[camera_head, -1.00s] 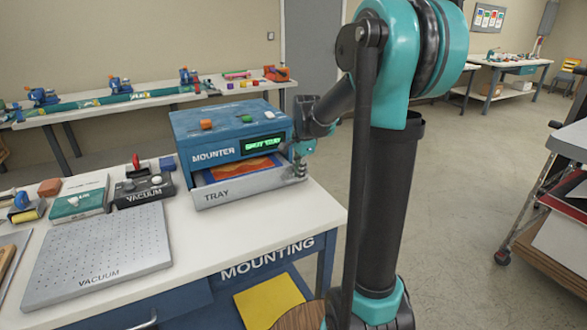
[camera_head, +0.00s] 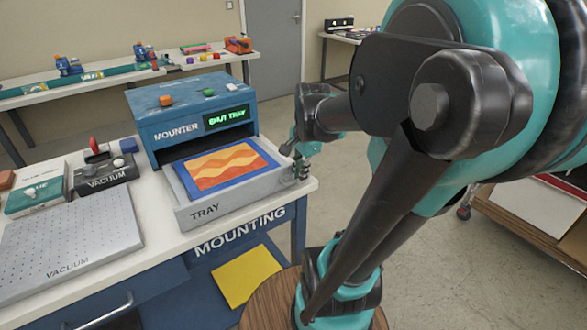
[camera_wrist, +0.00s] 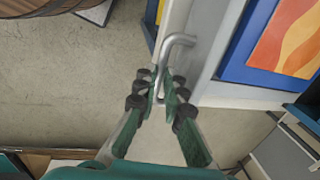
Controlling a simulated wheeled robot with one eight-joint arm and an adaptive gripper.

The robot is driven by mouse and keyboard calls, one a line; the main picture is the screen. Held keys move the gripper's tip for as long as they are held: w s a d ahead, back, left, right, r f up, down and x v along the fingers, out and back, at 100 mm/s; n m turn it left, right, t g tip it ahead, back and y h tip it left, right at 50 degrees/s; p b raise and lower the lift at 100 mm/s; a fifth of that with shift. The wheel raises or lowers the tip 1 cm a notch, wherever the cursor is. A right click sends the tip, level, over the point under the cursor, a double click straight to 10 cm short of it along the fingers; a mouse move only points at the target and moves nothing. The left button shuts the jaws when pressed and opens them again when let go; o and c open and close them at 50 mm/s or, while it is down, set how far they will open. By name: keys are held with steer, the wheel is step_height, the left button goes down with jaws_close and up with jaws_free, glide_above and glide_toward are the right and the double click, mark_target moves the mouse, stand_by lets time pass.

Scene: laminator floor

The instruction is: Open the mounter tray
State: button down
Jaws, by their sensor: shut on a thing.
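The blue mounter (camera_head: 190,115) stands on the white table, its green display reading "SHUT TRAY". Its grey tray (camera_head: 235,197) is pulled well out of the front. An orange and yellow wavy print with a blue border (camera_head: 222,166) lies in the tray. My gripper (camera_head: 298,164) is at the tray's right front corner. In the wrist view my gripper (camera_wrist: 160,95) has its green fingers closed around the grey bent tray handle (camera_wrist: 172,46). The handle is hidden behind my fingers in the head view.
A perforated vacuum plate (camera_head: 70,232) and a dark vacuum unit (camera_head: 105,172) stand left of the mounter. A yellow sheet (camera_head: 246,279) lies below the table's front edge, by a round wooden top (camera_head: 268,305). Open floor lies to the right.

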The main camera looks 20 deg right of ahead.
steer(key=shift+s, duration=0.15)
steer(key=c, duration=1.9)
jaws_free()
steer(key=r, duration=0.4)
steer(key=s+r, duration=0.1)
steer(key=r, duration=0.3)
steer(key=s+r, duration=0.1)
steer(key=r, duration=0.2)
steer(key=shift+d+r, duration=0.4)
steer(key=shift+s, duration=0.1)
